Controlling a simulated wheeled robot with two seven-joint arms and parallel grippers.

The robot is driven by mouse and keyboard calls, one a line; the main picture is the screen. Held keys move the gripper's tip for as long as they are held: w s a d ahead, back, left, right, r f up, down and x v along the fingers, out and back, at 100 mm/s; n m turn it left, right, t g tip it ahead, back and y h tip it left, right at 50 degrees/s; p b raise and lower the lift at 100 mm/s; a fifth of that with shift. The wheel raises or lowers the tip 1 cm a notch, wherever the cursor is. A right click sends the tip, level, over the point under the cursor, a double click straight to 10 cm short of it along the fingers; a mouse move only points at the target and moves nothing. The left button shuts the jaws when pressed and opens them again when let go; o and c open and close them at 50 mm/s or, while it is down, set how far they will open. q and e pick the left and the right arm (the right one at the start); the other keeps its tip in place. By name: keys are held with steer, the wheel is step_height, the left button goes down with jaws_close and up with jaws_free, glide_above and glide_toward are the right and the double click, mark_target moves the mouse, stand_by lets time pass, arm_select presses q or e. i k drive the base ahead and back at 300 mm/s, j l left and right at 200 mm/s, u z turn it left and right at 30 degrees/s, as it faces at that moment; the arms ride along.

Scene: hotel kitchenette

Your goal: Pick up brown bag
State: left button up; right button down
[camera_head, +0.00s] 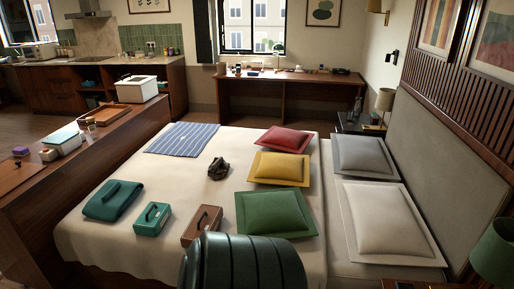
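A brown box-shaped bag (202,226) with a dark handle on top lies near the front edge of the cream-covered bed (120,240). Its lower right part is close to, or partly hidden by, a large dark green ribbed rounded shape (245,264) at the bottom of the view. I cannot tell what that shape is. A green box-shaped bag (152,219) with a similar handle lies just left of the brown one, apart from it. Neither of my grippers shows in the head view.
A folded teal item (113,200) lies left of the bags. A small dark crumpled item (218,168) and a blue striped cloth (183,138) lie farther back. Red (286,138), yellow (280,167) and green (275,212) pillows line the right side. A wooden counter (75,165) runs along the left.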

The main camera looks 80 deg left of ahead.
mark_target(207, 217)
steer(key=u, duration=3.1)
steer(key=i+l, duration=0.25)
steer(key=i, duration=0.25)
steer(key=i+l, duration=0.25)
steer(key=i, duration=0.3)
steer(key=i+l, duration=0.2)
steer(key=i, duration=0.3)
steer(key=l+z, duration=0.05)
